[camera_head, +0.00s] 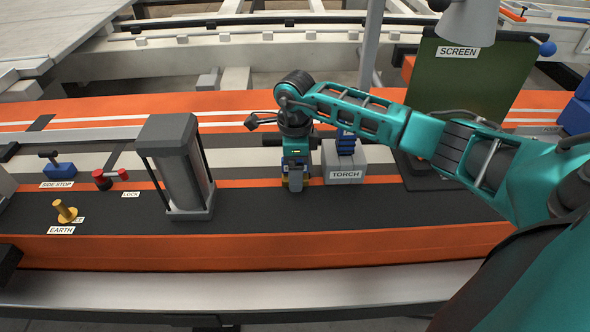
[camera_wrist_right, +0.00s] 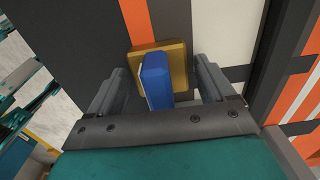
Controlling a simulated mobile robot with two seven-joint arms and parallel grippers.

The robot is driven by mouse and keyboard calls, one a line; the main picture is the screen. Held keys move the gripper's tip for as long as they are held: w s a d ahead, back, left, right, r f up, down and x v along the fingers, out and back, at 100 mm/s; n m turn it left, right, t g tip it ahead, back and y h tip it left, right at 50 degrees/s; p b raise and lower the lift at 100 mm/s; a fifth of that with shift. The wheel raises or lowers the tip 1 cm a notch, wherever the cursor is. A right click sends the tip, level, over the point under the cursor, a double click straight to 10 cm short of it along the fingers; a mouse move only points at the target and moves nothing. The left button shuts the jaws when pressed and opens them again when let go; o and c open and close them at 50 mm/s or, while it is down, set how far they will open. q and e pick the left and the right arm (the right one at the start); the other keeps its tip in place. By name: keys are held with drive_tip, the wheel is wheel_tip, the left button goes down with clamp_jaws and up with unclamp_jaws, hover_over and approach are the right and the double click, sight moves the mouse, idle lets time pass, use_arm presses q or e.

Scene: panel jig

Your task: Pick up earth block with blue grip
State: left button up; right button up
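In the right wrist view, the earth block (camera_wrist_right: 178,56) is a gold-yellow block with an upright blue grip (camera_wrist_right: 157,85). My right gripper (camera_wrist_right: 162,70) is open, one finger on each side of the blue grip, with visible gaps between. In the head view my right gripper (camera_head: 294,182) points down at the dark deck, just left of the torch block, and mostly hides the earth block. My left gripper is not in view.
A grey torch block (camera_head: 345,175) with a blue grip stands close on the right. A grey upright cylinder housing (camera_head: 180,165) stands to the left. Farther left are a gold peg (camera_head: 65,211) by an EARTH label, a red lock handle (camera_head: 103,180) and a blue side stop (camera_head: 60,170). A green screen (camera_head: 470,85) stands back right.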

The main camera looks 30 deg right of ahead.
drive_tip(key=c, duration=1.2)
drive_tip(key=shift+r, duration=0.1)
drive_tip(key=shift+c, duration=0.3)
drive_tip(key=shift+r, duration=0.1)
